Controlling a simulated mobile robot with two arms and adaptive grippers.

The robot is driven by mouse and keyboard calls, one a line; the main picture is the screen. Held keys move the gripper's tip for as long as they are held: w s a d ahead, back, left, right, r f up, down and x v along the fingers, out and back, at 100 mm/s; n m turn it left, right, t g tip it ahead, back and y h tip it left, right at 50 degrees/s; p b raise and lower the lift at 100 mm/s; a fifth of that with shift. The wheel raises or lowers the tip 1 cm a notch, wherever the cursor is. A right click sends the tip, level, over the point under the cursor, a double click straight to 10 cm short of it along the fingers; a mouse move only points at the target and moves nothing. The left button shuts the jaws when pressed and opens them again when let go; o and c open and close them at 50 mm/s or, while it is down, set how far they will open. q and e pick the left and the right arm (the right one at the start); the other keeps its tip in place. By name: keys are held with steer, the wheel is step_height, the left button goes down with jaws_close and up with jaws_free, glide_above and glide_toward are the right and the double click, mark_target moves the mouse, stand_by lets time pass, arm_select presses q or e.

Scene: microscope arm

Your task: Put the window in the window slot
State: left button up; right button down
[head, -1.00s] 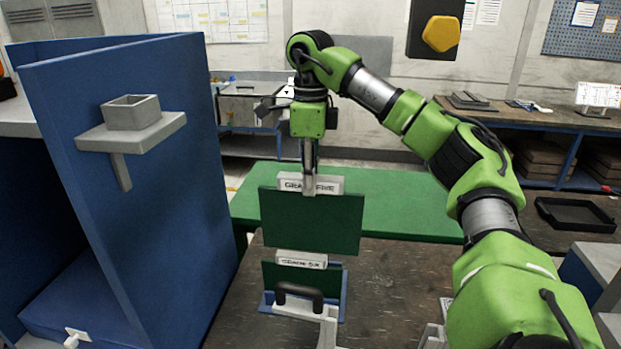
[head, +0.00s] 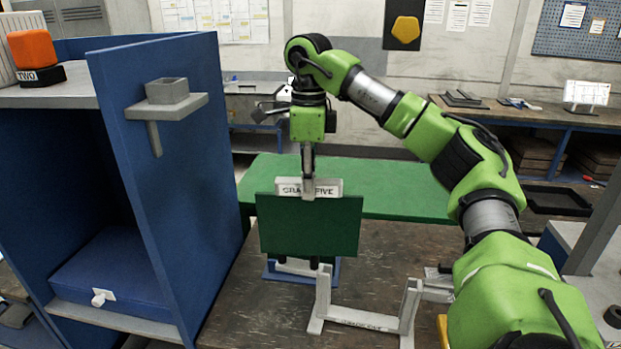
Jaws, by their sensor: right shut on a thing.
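A flat dark green panel (head: 309,226) with a white lettered tab (head: 290,188) on top, which looks like the window, hangs upright in the head view. My right gripper (head: 308,190) points down and is shut on the tab. The panel is held above the brown worktop. A grey open frame (head: 368,319) with uprights and a lettered crossbar, perhaps the window slot, stands nearer and to the right, apart from the panel. My left gripper is out of view.
A blue stand (head: 270,275) sits under and behind the panel, mostly hidden. A tall blue cabinet (head: 165,200) with a grey bracket (head: 166,100) rises at left. A green table (head: 400,192) lies behind. Brown worktop (head: 250,300) is clear left of the grey frame.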

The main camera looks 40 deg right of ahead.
steer(key=shift+a+f+n, duration=0.25)
steer(key=shift+f+n, duration=0.35)
steer(key=shift+f, duration=0.15)
steer(key=s+a+f+n, duration=0.6)
steer(key=a+n, duration=0.5)
steer(key=n, duration=0.2)
steer(key=s+a+f+n, duration=0.7)
steer(key=a+f+n, duration=0.2)
steer(key=a+n, duration=0.3)
steer(key=shift+f+n, duration=0.25)
steer(key=shift+n, duration=0.25)
steer(key=shift+d, duration=0.1)
